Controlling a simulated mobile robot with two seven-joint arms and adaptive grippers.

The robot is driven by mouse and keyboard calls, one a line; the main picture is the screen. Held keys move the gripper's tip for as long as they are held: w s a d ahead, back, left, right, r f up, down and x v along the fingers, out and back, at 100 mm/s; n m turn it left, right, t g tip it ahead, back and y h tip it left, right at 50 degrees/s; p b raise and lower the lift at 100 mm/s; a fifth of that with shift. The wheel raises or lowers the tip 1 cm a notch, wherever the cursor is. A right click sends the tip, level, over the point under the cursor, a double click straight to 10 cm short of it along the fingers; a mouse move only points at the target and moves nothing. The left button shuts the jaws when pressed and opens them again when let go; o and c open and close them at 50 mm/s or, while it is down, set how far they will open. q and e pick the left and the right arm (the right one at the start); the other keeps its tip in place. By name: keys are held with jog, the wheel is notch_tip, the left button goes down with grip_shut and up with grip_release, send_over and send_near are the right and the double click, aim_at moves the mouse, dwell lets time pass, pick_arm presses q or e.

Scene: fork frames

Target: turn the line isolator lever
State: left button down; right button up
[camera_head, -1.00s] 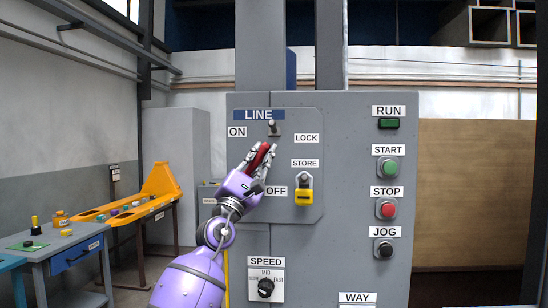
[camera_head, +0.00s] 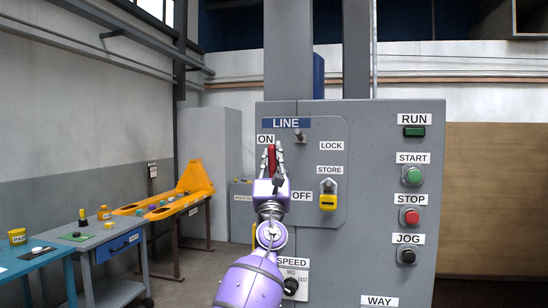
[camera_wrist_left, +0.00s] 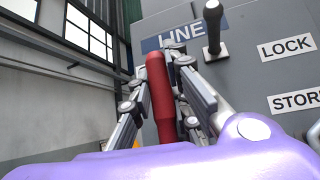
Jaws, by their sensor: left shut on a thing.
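The line isolator lever shows as a red handle (camera_head: 271,158) in front of the grey isolator plate (camera_head: 325,225), just below the ON label (camera_head: 265,139). It stands nearly upright. My left gripper (camera_head: 272,160) is shut on the red handle, with a finger on each side. In the left wrist view the red handle (camera_wrist_left: 160,95) rises between the fingers (camera_wrist_left: 163,85). The lever's pivot is hidden behind my gripper and wrist. The OFF label (camera_head: 301,195) is lower right of the gripper. My right gripper is out of view.
A small dark-knobbed pin (camera_head: 299,135) sits under the LINE label (camera_head: 293,123), close right of the fingers. A yellow padlock (camera_head: 328,202) hangs below STORE. START (camera_head: 413,176) and STOP (camera_head: 409,217) buttons are on the cabinet's right. Workbenches stand at the left.

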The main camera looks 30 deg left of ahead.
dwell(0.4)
pick_arm(q)
jog(key=c, duration=1.7)
grip_release()
jog(key=shift+a, duration=0.1)
jog(key=shift+o, duration=0.2)
jog(key=shift+f, duration=0.1)
jog(key=v, duration=1.2)
